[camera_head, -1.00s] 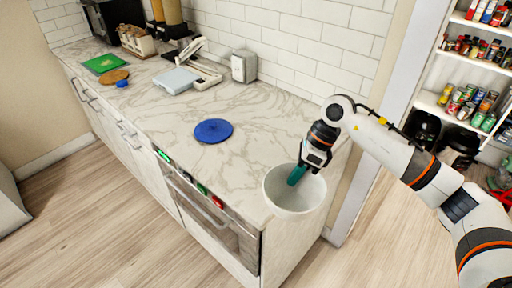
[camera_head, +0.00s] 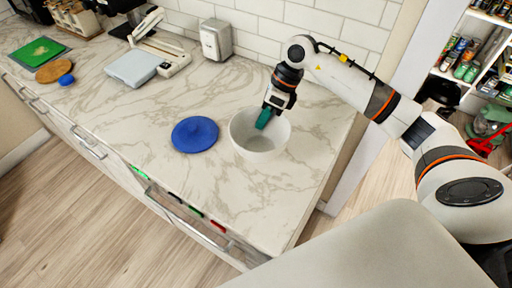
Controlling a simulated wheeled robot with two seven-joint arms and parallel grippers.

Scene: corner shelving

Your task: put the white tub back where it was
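The white tub (camera_head: 246,143) is a round open bowl, upright, at the right part of the marble counter, just right of a blue round lid-like disc (camera_head: 195,134). I cannot tell whether its base touches the counter or is slightly above it. My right gripper (camera_head: 264,117) comes down from above at the tub's back rim. One teal fingertip shows inside the tub; the other finger is hidden behind the rim. The gripper appears shut on the tub's wall. My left gripper is not in view.
The marble counter (camera_head: 120,120) is bare in front and right of the tub. A tiled wall is behind; stocked shelves are at right.

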